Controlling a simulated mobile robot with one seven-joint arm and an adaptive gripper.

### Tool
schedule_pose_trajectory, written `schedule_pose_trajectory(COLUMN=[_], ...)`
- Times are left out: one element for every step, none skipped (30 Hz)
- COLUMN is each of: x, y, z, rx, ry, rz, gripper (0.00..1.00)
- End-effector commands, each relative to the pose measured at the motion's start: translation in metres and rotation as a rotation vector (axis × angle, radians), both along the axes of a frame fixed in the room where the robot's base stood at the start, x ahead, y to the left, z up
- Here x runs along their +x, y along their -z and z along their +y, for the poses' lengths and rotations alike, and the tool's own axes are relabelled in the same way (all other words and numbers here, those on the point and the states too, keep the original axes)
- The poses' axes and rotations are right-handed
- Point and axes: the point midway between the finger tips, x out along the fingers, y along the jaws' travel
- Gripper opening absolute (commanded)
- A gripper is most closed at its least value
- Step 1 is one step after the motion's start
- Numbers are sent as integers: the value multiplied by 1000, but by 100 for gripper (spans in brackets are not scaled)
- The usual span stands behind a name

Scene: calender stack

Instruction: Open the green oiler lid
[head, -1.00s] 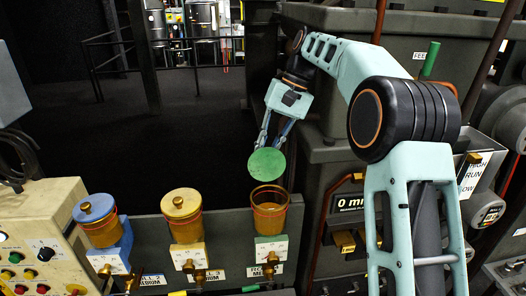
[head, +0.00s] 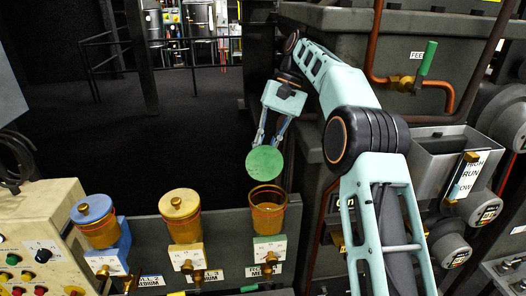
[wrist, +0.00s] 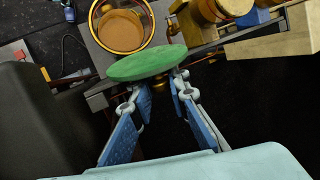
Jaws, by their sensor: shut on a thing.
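My gripper (head: 267,142) is shut on the round green lid (head: 265,162) and holds it tilted in the air, just above and behind the green oiler. The lid also shows between my fingertips in the wrist view (wrist: 147,63). The green oiler (head: 268,214) is an amber cup on a pale green block, with its top uncovered. Its open mouth shows in the wrist view (wrist: 121,30), beside the lid and apart from it.
A yellow-lidded oiler (head: 181,216) and a blue-lidded oiler (head: 97,221) stand to the left on the same rail. A beige control box (head: 38,235) is at far left. A green-handled valve (head: 428,58) is at upper right. Dark floor lies behind the rail.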

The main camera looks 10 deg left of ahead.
Motion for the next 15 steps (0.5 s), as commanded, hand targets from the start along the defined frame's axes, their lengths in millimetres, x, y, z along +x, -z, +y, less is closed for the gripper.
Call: schedule_pose_trajectory(x=[0,0,0,0,0,0,0,0,0,0,0,0,0,0,0], y=[1,1,1,1,1,1,1,1,1,1,0,0,0,0,0], z=[0,0,0,0,0,0,0,0,0,0,0,0,0,0,0], rx=[-1,-1,-1,-1,-1,-1,-1,-1,-1,-1,-1,0,0,0,0], ry=[0,0,-1,-1,-1,-1,-1,-1,-1,-1,-1,0,0,0,0], rz=[0,0,1,1,1,1,1,1,1,1,1,0,0,0,0], gripper=[0,0,0,0,17,21,24,28,32,33,33,33,33,33,33])
